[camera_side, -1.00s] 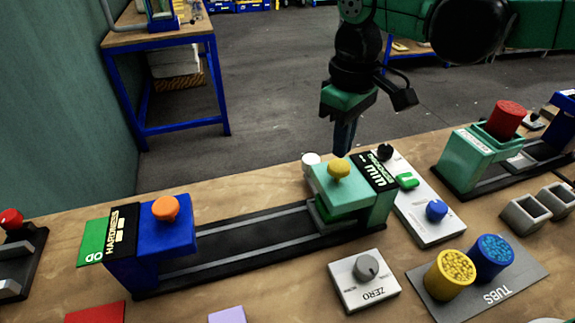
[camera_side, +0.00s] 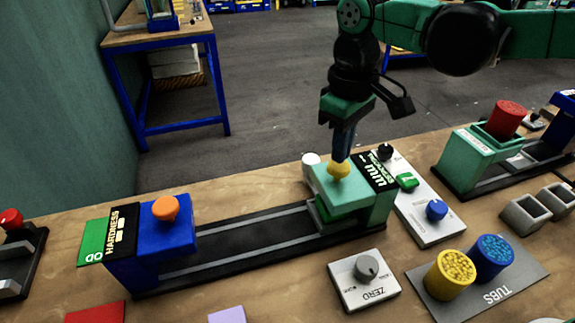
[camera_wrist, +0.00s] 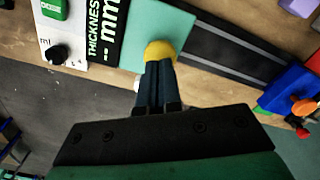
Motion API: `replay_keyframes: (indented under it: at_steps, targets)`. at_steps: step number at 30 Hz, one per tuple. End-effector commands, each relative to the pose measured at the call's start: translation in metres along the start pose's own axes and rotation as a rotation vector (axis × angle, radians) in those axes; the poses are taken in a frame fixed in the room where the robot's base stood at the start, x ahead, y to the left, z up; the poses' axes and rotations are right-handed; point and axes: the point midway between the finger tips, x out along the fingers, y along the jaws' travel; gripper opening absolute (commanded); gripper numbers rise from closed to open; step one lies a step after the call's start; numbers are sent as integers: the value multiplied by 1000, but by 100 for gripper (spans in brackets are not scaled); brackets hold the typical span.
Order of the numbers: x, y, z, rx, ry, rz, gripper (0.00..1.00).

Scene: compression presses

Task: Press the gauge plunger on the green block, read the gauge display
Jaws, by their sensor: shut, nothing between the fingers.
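The green block (camera_side: 365,193) stands at the right end of a black rail on the bench. Its yellow plunger (camera_side: 338,172) is on top, and it also shows in the wrist view (camera_wrist: 160,48). My gripper (camera_side: 341,158) is shut and empty, pointing down, with its fingertips at the top of the plunger and overlapping it in both views. I cannot tell how far the plunger is pushed in. The black gauge display (camera_side: 376,172) beside it reads THICKNESS, mm; in the wrist view the display (camera_wrist: 103,30) shows dashes before mm.
A blue block (camera_side: 165,240) with an orange knob and HARDNESS display sits at the rail's left end. A ZERO dial box (camera_side: 365,283) is in front. A white panel (camera_side: 428,222) with a blue knob and tubs (camera_side: 450,275) are to the right.

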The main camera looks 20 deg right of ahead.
Motion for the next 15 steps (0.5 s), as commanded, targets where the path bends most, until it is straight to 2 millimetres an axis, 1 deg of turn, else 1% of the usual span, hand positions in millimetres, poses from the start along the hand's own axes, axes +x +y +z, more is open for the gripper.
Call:
replay_keyframes:
  at_steps: [15]
  targets:
    - [8, 0, 0, 0, 0, 0, 0]
